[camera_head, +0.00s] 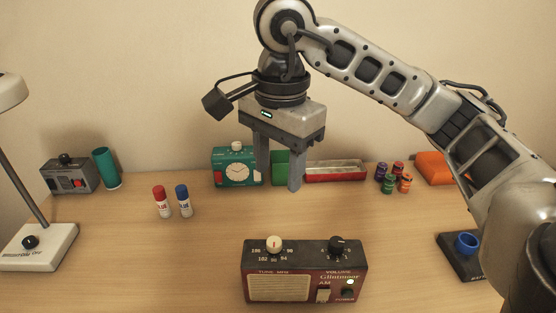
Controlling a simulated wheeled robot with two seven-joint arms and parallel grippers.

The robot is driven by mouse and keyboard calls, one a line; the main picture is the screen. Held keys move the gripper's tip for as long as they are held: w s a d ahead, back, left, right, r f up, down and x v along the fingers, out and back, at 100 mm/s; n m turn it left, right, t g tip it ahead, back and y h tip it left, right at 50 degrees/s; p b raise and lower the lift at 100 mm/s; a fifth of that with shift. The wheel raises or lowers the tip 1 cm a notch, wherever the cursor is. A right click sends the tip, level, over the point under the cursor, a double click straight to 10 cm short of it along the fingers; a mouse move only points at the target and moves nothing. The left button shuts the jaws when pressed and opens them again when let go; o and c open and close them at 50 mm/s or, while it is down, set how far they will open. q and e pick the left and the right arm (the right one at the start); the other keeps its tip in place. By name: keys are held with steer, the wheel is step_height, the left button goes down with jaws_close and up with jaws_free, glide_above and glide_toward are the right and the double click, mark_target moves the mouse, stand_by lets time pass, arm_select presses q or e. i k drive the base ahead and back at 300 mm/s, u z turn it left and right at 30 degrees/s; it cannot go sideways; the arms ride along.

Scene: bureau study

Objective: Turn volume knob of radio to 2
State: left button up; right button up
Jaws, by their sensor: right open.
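The radio (305,272) stands upright near the front middle of the desk. It is dark red and black, with a light speaker grille on the left of its face. On its top are a cream tuning knob (274,243) at the left and a black volume knob (339,245) at the right. The volume knob's setting is too small to read. My right gripper (278,186) points down, open and empty, above the desk behind the radio. It is apart from the radio and partly covers a green box behind it. My left gripper is not in view.
A lamp (38,245) stands at the left. Two glue sticks (161,202) stand behind the radio to the left.

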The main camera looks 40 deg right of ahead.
mark_target(336, 244)
steer(key=k, duration=1)
